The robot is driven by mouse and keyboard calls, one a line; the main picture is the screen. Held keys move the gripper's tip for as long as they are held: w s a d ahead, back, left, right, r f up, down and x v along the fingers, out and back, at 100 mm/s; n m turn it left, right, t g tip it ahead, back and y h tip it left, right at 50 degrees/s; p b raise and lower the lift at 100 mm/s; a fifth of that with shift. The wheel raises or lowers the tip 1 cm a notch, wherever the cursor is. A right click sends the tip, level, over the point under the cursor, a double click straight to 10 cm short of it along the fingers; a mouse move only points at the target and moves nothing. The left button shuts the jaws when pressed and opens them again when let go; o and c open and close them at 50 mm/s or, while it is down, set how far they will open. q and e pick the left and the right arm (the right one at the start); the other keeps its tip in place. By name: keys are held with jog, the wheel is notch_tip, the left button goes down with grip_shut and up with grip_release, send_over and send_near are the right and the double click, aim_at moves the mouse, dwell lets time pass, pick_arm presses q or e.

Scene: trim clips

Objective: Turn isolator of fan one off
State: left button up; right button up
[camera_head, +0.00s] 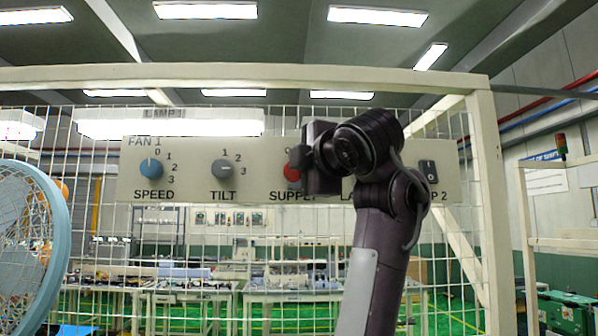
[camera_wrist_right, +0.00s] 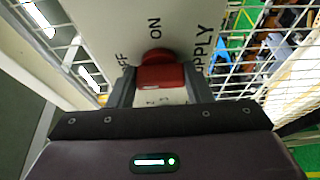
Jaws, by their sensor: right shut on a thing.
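The fan one isolator is a red rotary knob (camera_head: 291,173) on the panel above the word SUPPLY. In the right wrist view the red knob (camera_wrist_right: 161,75) sits between my two fingers, with ON printed above it and OFF to its upper left. My right gripper (camera_wrist_right: 160,88) is shut on the knob. In the head view my right gripper (camera_head: 298,165) covers much of the knob and the print around it. My left gripper is not in view.
The pale panel (camera_head: 200,188) also carries a blue SPEED knob (camera_head: 151,167), a grey TILT knob (camera_head: 222,169) and a black rocker switch (camera_head: 428,172) at the right. A wire mesh (camera_head: 110,215) in a cream frame is behind it. A blue-rimmed fan guard (camera_head: 52,230) stands at the left.

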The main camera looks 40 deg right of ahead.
jog(key=shift+f, duration=0.1)
dwell(0.3)
jog(key=o, duration=1)
jog(key=shift+a, duration=0.1)
jog(key=s+b, duration=0.1)
jog(key=s, duration=0.1)
jog(key=s+a+b, duration=0.1)
jog(key=s+b, duration=0.1)
jog(key=s, duration=0.1)
jog(key=s+b, duration=0.1)
jog(key=s, duration=0.1)
jog(key=shift+s+a, duration=0.15)
jog(key=shift+s, duration=0.2)
